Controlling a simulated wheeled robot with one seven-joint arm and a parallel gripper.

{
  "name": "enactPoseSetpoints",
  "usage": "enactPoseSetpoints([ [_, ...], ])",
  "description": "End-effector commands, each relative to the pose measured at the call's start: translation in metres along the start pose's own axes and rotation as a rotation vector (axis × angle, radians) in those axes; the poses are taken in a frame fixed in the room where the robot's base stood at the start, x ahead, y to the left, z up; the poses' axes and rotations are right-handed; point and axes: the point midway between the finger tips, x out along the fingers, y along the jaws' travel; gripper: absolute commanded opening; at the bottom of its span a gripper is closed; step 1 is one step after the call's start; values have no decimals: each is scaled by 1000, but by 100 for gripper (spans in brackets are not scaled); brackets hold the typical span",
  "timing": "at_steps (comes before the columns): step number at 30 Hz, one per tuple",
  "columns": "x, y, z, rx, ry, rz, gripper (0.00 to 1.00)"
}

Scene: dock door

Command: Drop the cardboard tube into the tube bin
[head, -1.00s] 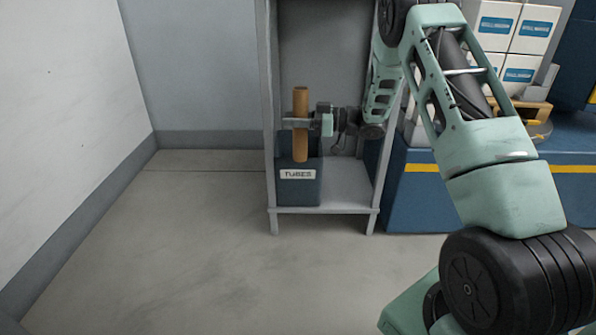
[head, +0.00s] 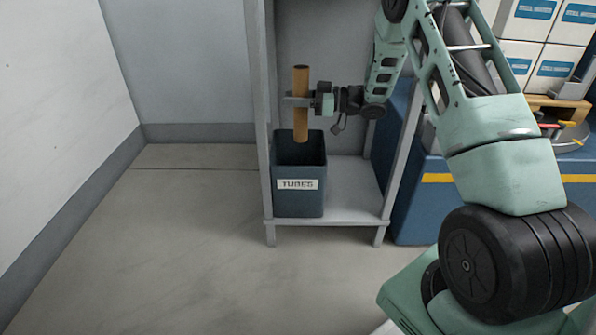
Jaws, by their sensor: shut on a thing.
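The cardboard tube (head: 301,121) is brown and upright in the head view. My gripper (head: 300,98) comes in from the right and is shut around the tube's upper middle. The tube bin (head: 299,205) is a dark blue open box with a white TUBES label, standing on the low shelf. The tube hangs over the bin's opening, its lower end about level with the bin's rim. I cannot tell whether that end is just inside the mouth. The bin's inner floor is hidden.
The grey shelf frame (head: 259,150) stands around the bin, with posts on both sides. Bare shelf (head: 350,195) lies right of the bin. At right is a blue platform (head: 425,205) with white boxes (head: 529,20) on a pallet. The floor at left is clear.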

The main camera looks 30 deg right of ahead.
Motion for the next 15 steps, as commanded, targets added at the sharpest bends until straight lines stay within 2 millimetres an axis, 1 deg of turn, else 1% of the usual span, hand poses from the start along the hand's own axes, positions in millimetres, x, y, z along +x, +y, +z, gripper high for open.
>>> enactPoseSetpoints([
  [5, 0, 0, 14, 0, 0, 0, 14],
  [15, 0, 0, 53, 0, 0, 0, 14],
])
